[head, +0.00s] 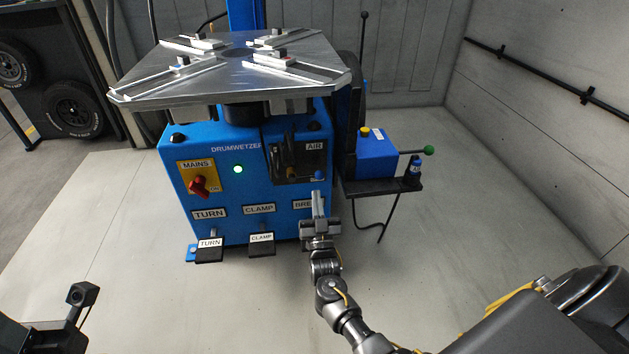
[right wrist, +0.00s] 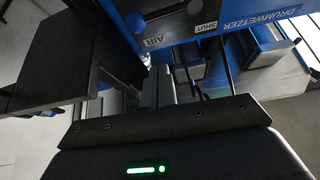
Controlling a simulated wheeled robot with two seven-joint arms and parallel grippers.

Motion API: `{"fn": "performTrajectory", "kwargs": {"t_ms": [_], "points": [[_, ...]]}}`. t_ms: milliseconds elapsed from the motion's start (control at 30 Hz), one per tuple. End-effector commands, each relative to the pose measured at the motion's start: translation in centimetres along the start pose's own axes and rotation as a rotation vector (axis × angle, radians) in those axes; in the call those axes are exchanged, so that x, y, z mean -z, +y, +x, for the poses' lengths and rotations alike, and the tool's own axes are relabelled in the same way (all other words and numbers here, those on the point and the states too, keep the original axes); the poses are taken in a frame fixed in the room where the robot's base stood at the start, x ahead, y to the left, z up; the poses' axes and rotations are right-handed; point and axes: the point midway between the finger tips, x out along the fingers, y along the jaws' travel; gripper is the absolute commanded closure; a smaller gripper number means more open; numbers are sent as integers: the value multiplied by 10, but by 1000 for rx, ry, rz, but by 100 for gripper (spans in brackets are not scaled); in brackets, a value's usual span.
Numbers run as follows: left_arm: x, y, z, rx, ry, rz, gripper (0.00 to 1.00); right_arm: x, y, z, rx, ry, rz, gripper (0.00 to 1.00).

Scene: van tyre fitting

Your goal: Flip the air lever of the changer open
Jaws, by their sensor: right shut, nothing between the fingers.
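The blue tyre changer (head: 235,185) has a dark air panel (head: 300,158) labelled AIR on its right front. The air lever runs sideways from a brass fitting to a blue knob (head: 318,174) at its right end. The knob also shows at the top of the right wrist view (right wrist: 136,21), with AIR and SHUT labels nearby. My right gripper (head: 318,193) is shut and empty just below the knob, with its fingers pointing up the cabinet front. I cannot tell whether it touches the lever. My left gripper's fingers are not in view.
A metal turntable (head: 235,88) overhangs the cabinet. A red mains switch (head: 199,186) sits at the left. Pedals labelled TURN (head: 209,245) and CLAMP (head: 261,241) stand out in front. A dark shelf (head: 372,186) with a blue box (head: 376,155) juts out at the right. Floor in front is clear.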

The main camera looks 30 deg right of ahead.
Motion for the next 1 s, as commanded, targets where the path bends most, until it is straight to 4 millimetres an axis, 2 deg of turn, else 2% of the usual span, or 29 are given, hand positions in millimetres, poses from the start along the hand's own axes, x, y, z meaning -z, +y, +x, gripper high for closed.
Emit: {"fn": "performTrajectory", "kwargs": {"t_ms": [200,767,867,967,1000], "points": [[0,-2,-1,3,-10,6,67,0,0,-15,0,0,1,100],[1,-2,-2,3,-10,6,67,0,-1,-16,3,3,2,100],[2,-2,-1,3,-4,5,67,14,-5,-9,12,40,23,100],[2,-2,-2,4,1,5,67,54,-15,6,35,134,68,100],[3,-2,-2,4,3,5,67,78,-19,13,52,189,92,100]]}}
